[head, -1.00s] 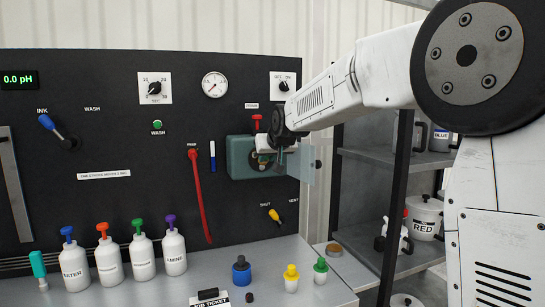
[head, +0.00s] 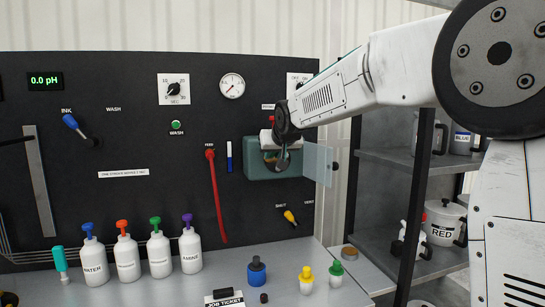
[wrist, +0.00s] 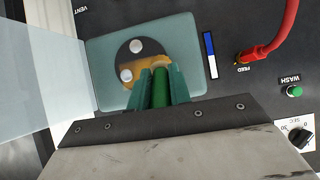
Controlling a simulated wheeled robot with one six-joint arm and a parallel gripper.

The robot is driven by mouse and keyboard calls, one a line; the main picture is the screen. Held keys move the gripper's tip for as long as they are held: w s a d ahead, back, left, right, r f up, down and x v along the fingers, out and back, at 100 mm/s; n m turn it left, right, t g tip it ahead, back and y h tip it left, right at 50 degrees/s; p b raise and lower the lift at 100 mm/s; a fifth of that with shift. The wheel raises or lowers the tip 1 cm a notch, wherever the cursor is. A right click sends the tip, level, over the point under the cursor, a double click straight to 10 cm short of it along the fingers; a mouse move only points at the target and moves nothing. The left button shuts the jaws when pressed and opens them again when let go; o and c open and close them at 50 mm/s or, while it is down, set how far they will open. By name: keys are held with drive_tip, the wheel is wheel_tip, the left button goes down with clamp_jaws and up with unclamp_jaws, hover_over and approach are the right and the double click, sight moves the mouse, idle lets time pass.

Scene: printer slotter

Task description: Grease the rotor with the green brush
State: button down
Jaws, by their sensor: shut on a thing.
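The rotor (wrist: 132,50) is a dark disc with two pale round rollers, set in the teal housing (wrist: 180,50). My gripper (wrist: 160,80) is shut on the green brush (wrist: 160,88), which points at the rotor's lower edge in the wrist view. A tan-orange area shows around the brush tip; I cannot tell whether it is bristles or part of the rotor, nor whether the tip touches. In the head view my gripper (head: 277,158) is in front of the teal housing (head: 256,170) and hides most of the rotor.
The housing's clear door (head: 318,163) stands open to the right. A red hose (head: 217,195) hangs to the left. Bottles with coloured pumps (head: 127,258) and small capped jars (head: 257,272) stand on the bench below. A shelf (head: 385,160) is at right.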

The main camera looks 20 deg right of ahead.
drive_tip(key=d, duration=0.7)
idle(0.5)
drive_tip(key=shift+a, duration=3.7)
drive_tip(key=shift+s, duration=0.1)
drive_tip(key=shift+s, duration=2.9)
drive_tip(key=s, duration=0.3)
